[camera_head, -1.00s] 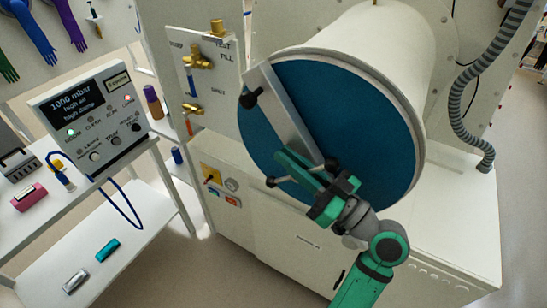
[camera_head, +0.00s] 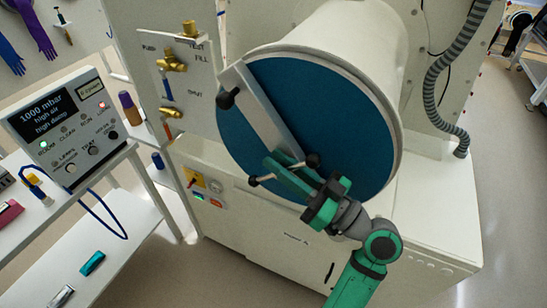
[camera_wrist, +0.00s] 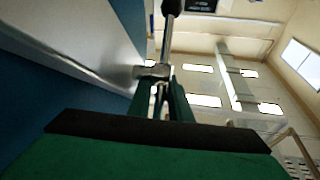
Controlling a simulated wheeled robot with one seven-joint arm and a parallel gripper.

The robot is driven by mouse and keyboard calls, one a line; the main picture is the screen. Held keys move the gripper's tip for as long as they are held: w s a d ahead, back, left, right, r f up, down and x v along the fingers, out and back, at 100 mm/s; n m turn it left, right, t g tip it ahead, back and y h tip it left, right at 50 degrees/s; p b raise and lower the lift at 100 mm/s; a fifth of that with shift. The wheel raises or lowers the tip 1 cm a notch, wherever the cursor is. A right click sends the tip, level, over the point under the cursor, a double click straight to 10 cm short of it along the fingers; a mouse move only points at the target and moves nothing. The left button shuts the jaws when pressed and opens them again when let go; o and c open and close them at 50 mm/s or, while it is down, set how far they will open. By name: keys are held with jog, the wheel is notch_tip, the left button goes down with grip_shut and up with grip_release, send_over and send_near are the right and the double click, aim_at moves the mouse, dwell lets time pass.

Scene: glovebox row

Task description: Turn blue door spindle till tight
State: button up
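The blue round door (camera_head: 335,120) closes the end of a white cylinder, with a silver bar (camera_head: 262,115) across its face. The spindle handle, a metal cross rod with black knobs (camera_head: 253,181), sits at the lower part of the bar. My gripper (camera_head: 283,170) reaches in from the lower right, its green fingers at the spindle. The fingers partly hide the hub.
A valve panel (camera_head: 180,80) with brass fittings is left of the door. A display box (camera_head: 68,128) stands on a white shelf at the left. A grey ribbed hose (camera_head: 440,85) hangs at the right. Open floor shows at the lower left and far right.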

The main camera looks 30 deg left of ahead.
jog(key=v, duration=0.8)
jog(key=shift+d, duration=0.25)
jog(key=shift+s+f, duration=0.15)
